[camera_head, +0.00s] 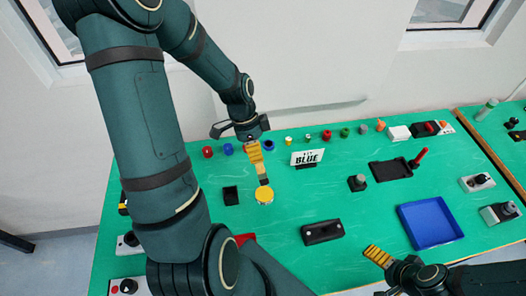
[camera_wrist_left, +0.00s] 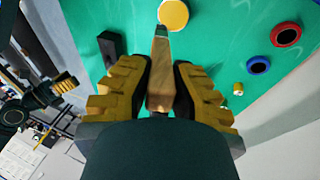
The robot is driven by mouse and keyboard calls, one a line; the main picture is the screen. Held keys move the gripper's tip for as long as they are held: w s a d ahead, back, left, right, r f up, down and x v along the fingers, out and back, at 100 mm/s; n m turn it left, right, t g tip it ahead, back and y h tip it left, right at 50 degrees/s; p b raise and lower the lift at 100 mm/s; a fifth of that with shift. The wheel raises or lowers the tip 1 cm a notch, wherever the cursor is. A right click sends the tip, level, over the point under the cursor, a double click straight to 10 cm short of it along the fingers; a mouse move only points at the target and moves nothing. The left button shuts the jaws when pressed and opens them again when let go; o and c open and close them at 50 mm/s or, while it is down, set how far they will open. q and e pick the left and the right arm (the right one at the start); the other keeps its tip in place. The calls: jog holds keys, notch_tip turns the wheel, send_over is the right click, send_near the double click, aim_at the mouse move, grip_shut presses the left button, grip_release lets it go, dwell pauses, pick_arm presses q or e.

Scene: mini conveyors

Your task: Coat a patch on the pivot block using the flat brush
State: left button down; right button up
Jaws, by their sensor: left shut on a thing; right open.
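My left gripper (camera_head: 256,160) is shut on the wooden handle of the flat brush (camera_wrist_left: 160,72). The brush points down, and its dark tip end (camera_head: 263,181) is at the edge of a round yellow disc (camera_head: 265,196). The disc also shows in the left wrist view (camera_wrist_left: 173,13). I cannot tell whether the tip touches it. The pivot block is not clearly identifiable: a small black block (camera_head: 231,195) stands left of the disc, and a longer black block (camera_head: 322,232) lies to its right. My right gripper (camera_head: 378,256) is open and empty above the front of the table.
A blue tray (camera_head: 447,236) lies at the right. A white sign reading "KIT BLUE" (camera_head: 307,157) stands behind the disc. Several small coloured rings and pegs line the back edge. A black block with a grey knob (camera_head: 357,183) is at centre right.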

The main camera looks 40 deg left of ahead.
aim_at(256, 166)
pick_arm(q)
jog(key=shift+f, duration=1.05)
pick_arm(e)
jog(key=shift+f+b, duration=0.6)
jog(key=shift+b, duration=0.05)
pick_arm(q)
jog(key=shift+f+b, duration=0.4)
jog(key=shift+f, duration=1.55)
pick_arm(e)
jog(key=shift+f, duration=0.4)
pick_arm(q)
jog(key=shift+f+b, duration=0.5)
jog(key=shift+f, duration=0.05)
pick_arm(e)
jog(key=shift+f, duration=0.5)
pick_arm(q)
jog(key=shift+r, duration=0.1)
pick_arm(e)
jog(key=shift+r, duration=0.1)
